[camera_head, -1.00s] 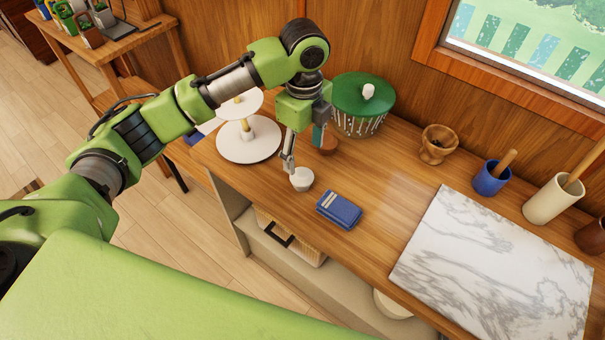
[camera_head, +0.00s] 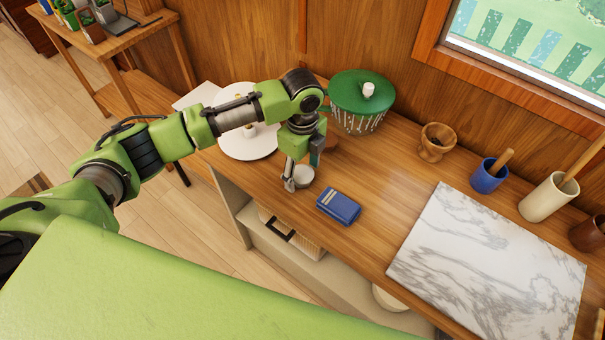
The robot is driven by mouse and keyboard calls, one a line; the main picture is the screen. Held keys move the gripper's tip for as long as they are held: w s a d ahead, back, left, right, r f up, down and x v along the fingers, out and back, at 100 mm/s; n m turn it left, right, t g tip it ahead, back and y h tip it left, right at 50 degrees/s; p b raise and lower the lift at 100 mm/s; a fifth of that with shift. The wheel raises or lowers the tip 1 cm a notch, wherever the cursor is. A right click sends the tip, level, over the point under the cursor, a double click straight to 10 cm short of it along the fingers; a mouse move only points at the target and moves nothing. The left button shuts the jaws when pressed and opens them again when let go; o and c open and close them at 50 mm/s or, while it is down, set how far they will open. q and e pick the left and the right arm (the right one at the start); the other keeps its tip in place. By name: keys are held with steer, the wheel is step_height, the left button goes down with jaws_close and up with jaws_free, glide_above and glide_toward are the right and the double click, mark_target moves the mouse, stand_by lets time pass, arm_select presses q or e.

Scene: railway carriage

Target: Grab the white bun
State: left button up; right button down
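The white bun (camera_head: 304,175) is a small pale round thing on the wooden counter (camera_head: 385,190), near its front edge. My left gripper (camera_head: 301,176) points down at the bun from above. Its fingers are apart, with one grey finger in front of the bun's left side and the other behind it to the right. The bun lies low between them and is partly covered by the near finger. I cannot tell whether the fingers touch it. My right gripper is not in view.
A blue folded cloth-like item (camera_head: 339,206) lies just right of the bun. A green-lidded container (camera_head: 361,95) and a white tiered stand (camera_head: 248,146) are behind. A marble board (camera_head: 490,255), a mortar (camera_head: 436,142) and a blue cup (camera_head: 488,177) are to the right.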

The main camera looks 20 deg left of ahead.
arm_select(q)
steer(key=c, duration=0.9)
steer(key=shift+r, duration=0.1)
